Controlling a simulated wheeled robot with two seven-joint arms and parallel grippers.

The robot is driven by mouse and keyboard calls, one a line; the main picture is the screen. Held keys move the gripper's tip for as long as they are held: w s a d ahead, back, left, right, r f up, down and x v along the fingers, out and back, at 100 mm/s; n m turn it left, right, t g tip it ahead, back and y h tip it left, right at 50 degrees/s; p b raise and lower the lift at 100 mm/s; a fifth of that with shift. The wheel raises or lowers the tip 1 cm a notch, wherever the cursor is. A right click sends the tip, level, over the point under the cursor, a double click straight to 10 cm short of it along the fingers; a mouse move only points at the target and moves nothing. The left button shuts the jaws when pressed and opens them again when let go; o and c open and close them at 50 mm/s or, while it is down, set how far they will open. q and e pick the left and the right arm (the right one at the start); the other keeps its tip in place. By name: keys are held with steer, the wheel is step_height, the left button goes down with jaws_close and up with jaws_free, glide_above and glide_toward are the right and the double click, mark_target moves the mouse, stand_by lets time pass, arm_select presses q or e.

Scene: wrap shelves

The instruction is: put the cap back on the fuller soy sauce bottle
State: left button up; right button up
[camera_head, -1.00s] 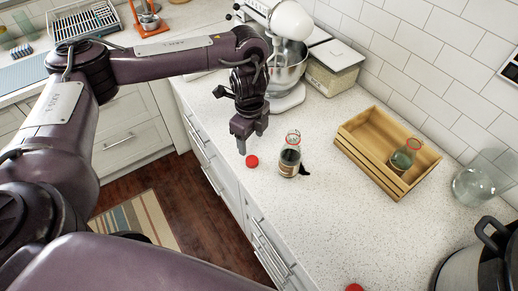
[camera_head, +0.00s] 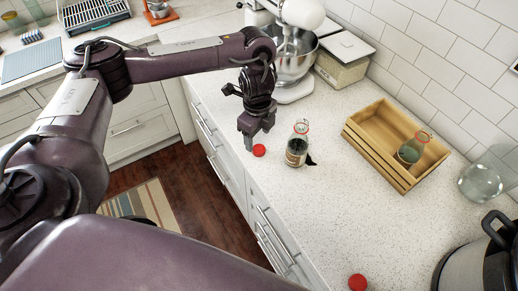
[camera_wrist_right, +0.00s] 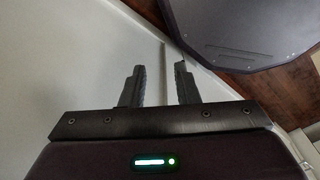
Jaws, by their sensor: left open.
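A glass soy sauce bottle (camera_head: 297,150) stands upright on the counter, with dark contents, a label and a red ring at its open-looking mouth. I cannot tell for sure which is fuller. One red cap (camera_head: 259,150) lies on the counter left of the standing bottle. Another red cap (camera_head: 357,283) lies near the counter's front edge. My left gripper (camera_head: 249,147) is open, pointing down right beside the first cap; contact is unclear. My right gripper (camera_wrist_right: 159,85) is open and empty.
A stand mixer (camera_head: 292,60) and a lidded container (camera_head: 342,58) stand behind. A glass jar (camera_head: 480,182) and a dark-lidded pot (camera_head: 480,265) are at the right. The counter between the standing bottle and the near cap is clear.

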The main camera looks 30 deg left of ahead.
mark_target(257, 148)
arm_select(q)
step_height(257, 148, down, 5)
steer(key=shift+a+r+b, duration=0.1)
steer(key=shift+b, duration=0.35)
steer(key=c, duration=1)
